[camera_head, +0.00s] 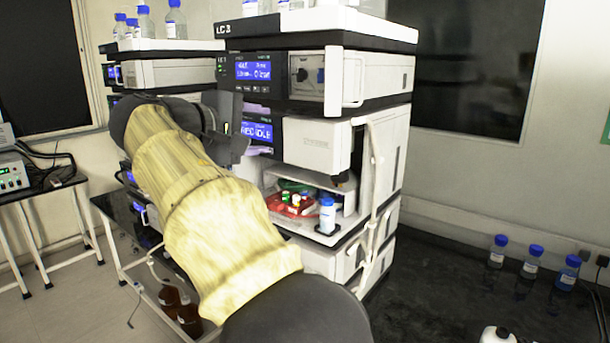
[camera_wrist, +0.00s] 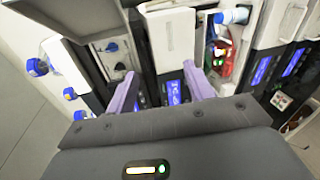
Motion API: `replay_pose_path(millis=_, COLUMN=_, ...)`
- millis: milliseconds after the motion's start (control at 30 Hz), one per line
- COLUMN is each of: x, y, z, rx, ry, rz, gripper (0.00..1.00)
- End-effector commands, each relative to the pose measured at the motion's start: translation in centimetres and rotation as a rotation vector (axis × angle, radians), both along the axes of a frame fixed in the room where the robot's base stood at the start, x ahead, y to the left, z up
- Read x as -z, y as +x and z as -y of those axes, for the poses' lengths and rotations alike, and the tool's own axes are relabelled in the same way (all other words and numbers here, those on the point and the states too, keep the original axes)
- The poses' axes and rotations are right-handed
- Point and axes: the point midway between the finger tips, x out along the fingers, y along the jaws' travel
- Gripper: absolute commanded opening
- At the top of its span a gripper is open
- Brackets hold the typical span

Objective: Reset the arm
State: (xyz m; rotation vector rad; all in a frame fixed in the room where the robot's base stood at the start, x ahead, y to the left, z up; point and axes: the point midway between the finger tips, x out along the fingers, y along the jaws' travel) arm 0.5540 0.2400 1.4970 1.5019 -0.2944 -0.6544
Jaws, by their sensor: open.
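My arm (camera_head: 210,210), in a yellowish cover, reaches from the lower middle of the head view up and left to the instrument stack. My gripper (camera_head: 262,129) is at the stack's front, by the lit blue displays. In the wrist view my gripper (camera_wrist: 160,72) shows two purple fingers spread apart with nothing held between them. The LC3 stack (camera_head: 345,72) stands behind the fingers. Whether the fingers touch its front cannot be told.
An open bay in the stack holds a white bottle (camera_head: 327,216) and red items (camera_head: 292,205). A second stack (camera_head: 165,72) stands behind at left. Blue-capped bottles (camera_head: 531,262) and a white container (camera_head: 497,335) stand on the dark bench (camera_head: 440,285) at right. Brown bottles (camera_head: 188,318) are below.

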Motion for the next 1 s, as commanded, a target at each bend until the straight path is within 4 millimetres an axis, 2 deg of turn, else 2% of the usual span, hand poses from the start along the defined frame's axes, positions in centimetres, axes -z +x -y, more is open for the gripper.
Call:
replay_pose_path(millis=167, x=6.0, y=2.9, z=4.0, rx=-0.006, ry=0.077, rz=-0.140, gripper=0.53)
replay_pose_path(millis=233, x=9.3, y=3.7, z=5.9, rx=-0.006, ry=0.131, rz=-0.207, gripper=0.53)
replay_pose_path(millis=367, x=15.3, y=3.9, z=9.5, rx=0.010, ry=0.255, rz=-0.319, gripper=0.53)
replay_pose_path(millis=467, x=19.7, y=3.2, z=12.2, rx=0.037, ry=0.365, rz=-0.392, gripper=0.53)
replay_pose_path(millis=600, x=25.3, y=0.9, z=15.4, rx=0.093, ry=0.532, rz=-0.471, gripper=0.53)
replay_pose_path(millis=667, x=27.6, y=-0.5, z=16.6, rx=0.125, ry=0.608, rz=-0.497, gripper=0.53)
replay_pose_path(millis=800, x=32.2, y=-4.2, z=18.9, rx=0.213, ry=0.787, rz=-0.536, gripper=0.53)
replay_pose_path(millis=1000, x=37.7, y=-10.6, z=21.5, rx=0.384, ry=1.040, rz=-0.534, gripper=0.53)
